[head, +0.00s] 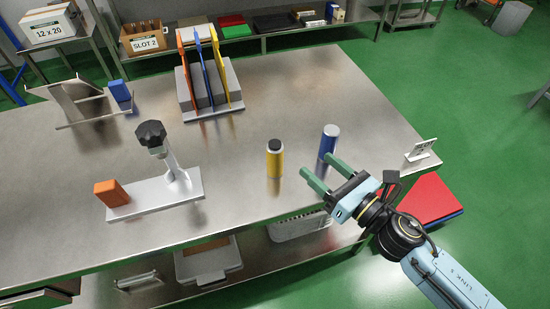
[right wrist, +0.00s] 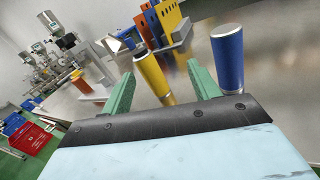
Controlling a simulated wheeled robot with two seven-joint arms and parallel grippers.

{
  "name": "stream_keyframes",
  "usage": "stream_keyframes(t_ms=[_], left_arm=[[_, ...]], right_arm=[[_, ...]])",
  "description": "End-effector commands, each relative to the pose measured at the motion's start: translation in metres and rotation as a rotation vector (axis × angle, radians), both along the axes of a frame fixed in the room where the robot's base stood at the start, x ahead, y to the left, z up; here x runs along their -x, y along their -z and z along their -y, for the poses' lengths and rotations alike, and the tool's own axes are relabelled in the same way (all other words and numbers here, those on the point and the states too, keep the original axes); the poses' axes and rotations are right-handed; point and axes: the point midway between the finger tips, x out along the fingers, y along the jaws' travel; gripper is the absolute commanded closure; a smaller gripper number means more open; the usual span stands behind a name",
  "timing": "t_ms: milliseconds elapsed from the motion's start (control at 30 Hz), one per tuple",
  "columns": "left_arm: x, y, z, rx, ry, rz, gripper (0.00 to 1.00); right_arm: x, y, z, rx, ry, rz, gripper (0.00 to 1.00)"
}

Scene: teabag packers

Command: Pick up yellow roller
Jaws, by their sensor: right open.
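The yellow roller (head: 275,162), with a dark top, stands upright on the metal table (head: 330,100). A blue roller (head: 328,141) with a pale top stands to its right and farther back. My right gripper (head: 315,163) is open and empty, with its green fingers pointing towards the rollers, right of the yellow one. In the right wrist view the yellow roller (right wrist: 152,78) shows beyond and between the fingertips, apart from them. The blue roller (right wrist: 227,58) shows to the right, outside the fingers. My left gripper is not in view.
A rack (head: 213,85) with orange, blue and yellow plates stands at the back. A stand with a black knob (head: 150,133) and an orange block (head: 112,193) is at left. A small white bracket (head: 420,150) is at the right edge. The table around the yellow roller is clear.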

Motion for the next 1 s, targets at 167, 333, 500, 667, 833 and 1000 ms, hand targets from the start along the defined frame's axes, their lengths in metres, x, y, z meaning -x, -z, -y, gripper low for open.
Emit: stream_keyframes(t_ms=[167, 333, 500, 667, 833, 1000], left_arm=[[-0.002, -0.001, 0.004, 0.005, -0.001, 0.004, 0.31], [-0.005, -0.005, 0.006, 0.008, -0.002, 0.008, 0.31], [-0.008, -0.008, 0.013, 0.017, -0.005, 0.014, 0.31], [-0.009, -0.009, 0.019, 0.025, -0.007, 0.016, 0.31], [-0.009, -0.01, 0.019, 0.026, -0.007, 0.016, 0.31], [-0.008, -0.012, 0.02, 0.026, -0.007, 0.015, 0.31]], right_arm=[[0.006, 0.008, -0.013, 0.144, -0.113, 0.119, 0.39], [-0.01, 0.006, -0.033, 0.156, -0.123, 0.133, 0.39], [-0.032, 0.007, -0.057, 0.153, -0.121, 0.13, 0.39], [-0.044, 0.008, -0.07, 0.153, -0.121, 0.127, 0.39], [-0.05, 0.007, -0.08, 0.152, -0.121, 0.127, 0.39], [-0.064, 0.006, -0.103, 0.151, -0.121, 0.126, 0.39]])
